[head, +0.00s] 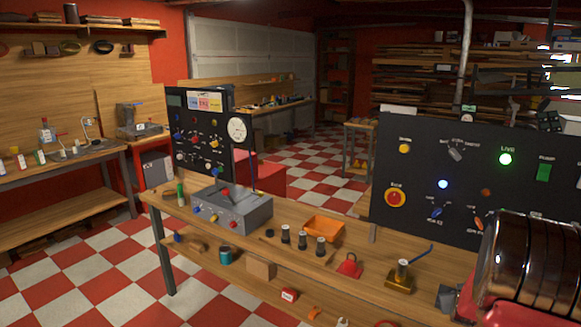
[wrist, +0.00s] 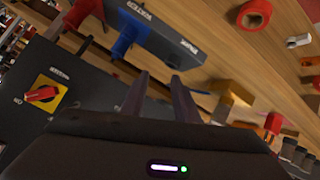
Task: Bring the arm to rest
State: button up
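My gripper (wrist: 158,78) shows in the wrist view with its two dark fingers apart and nothing between them. Beyond the fingertips is a dark grey box (wrist: 165,38) with a blue lever and a red lever on it. A dark panel with a red knob on a yellow plate (wrist: 42,93) lies to the left of the fingers. I cannot make out my gripper in the head view. A large glossy dark rounded body with red beside it (head: 530,265) fills the lower right there, and I cannot tell what it is.
The workbench (head: 205,265) carries a grey switch box (head: 232,208), an orange bin (head: 324,229), a red padlock (head: 349,266) and a brass block (head: 401,277). A dark control panel (head: 440,165) with a green lamp stands at right, another (head: 200,130) at left. The checkered floor (head: 90,250) is clear at lower left.

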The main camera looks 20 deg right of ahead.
jog(key=s+a+r+g+y, duration=0.2)
jog(key=s+a+y, duration=0.1)
jog(key=a, duration=1)
jog(key=s+a+r+g+y, duration=0.1)
jog(key=s+a+r+y, duration=0.15)
jog(key=a, duration=1.05)
jog(key=s+a+r+n+y, duration=0.1)
jog(key=s+a+r, duration=0.3)
jog(key=a, duration=0.4)
jog(key=s+a+r+n+y, duration=0.1)
jog(key=s+a+r, duration=0.3)
jog(key=a, duration=0.5)
jog(key=s+a+r+n+t+y, duration=0.1)
jog(key=s+a+r, duration=0.3)
jog(key=a, duration=0.5)
jog(key=shift+r+n, duration=0.4)
jog(key=shift+n, duration=0.4)
